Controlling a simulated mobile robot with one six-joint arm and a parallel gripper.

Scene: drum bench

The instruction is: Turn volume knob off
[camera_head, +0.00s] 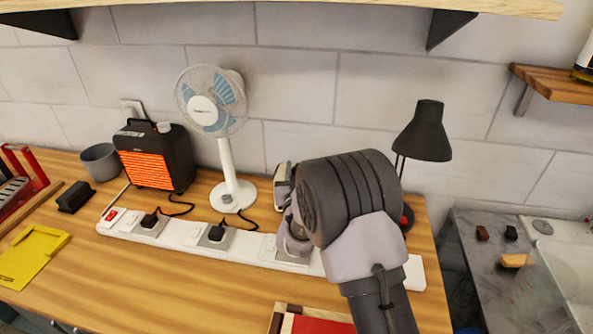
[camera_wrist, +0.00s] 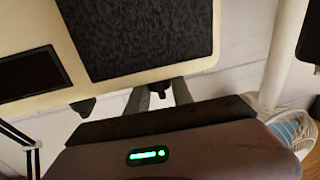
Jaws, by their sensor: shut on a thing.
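A cream radio-like box (camera_wrist: 110,88) with a dark speaker grille (camera_wrist: 140,35) and a dark rectangular window (camera_wrist: 30,75) fills the upper part of the wrist view. The picture there looks turned over. My gripper (camera_wrist: 161,94) has its two grey fingers at the box's edge, close together on a small dark part between them, probably the volume knob. The knob's marking and setting are hidden. Another dark knob-like piece (camera_wrist: 83,106) sticks out of the same edge, apart from the fingers. In the head view, my arm hides most of the box (camera_head: 283,186).
A white power strip (camera_head: 180,233) with black plugs runs along the wooden bench. A fan (camera_head: 210,105), a glowing heater (camera_head: 148,168) and a grey cup (camera_head: 101,161) stand left of my arm. A black lamp (camera_head: 424,130) stands close on its right. A shelf (camera_head: 300,9) hangs above.

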